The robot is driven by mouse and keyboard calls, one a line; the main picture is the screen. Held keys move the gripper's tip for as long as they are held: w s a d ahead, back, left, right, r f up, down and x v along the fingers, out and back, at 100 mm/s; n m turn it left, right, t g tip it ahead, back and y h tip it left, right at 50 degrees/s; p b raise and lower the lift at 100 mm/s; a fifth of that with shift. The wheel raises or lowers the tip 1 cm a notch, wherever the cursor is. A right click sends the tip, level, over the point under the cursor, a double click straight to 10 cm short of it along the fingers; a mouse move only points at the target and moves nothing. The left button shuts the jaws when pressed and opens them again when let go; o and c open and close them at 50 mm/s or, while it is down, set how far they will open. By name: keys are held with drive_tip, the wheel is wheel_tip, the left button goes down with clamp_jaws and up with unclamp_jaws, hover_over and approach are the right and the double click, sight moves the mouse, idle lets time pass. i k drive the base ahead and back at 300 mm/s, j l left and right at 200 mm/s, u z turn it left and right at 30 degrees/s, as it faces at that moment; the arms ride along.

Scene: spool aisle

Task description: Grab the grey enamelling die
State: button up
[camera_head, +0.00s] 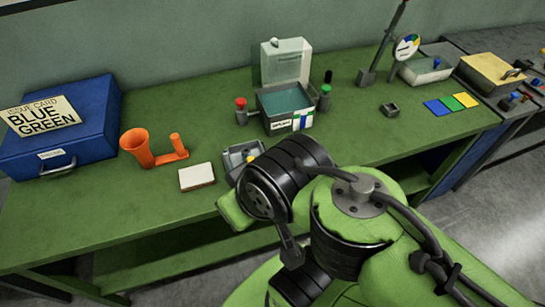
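A small grey square block with a dark recess in its top (390,109) lies on the green bench, right of the middle. It looks like the grey enamelling die, though it is too small to be sure. It stands alone, with nothing touching it. My arm, green with black joints, fills the lower middle of the view. My gripper cannot be made out; the arm's own links hide whatever is beyond them. The arm is nearer the camera than the block and to its lower left.
The green bench (355,143) is clear around the block. Nearby are blue, green and yellow cards (445,105), a gauge stand (368,77) and an open-lidded box (262,108) with red and green-topped posts.

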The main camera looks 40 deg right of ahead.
sight(246, 152)
drive_tip(key=z, duration=0.3)
drive_tip(key=l+u, duration=0.25)
drive_tip(key=u, duration=0.2)
drive_tip(key=k+l+u, duration=0.1)
drive_tip(key=l+u, duration=0.15)
drive_tip(key=u, duration=0.15)
drive_tip(key=l+u, duration=0.25)
drive_tip(key=u, duration=0.2)
drive_tip(key=k, duration=0.05)
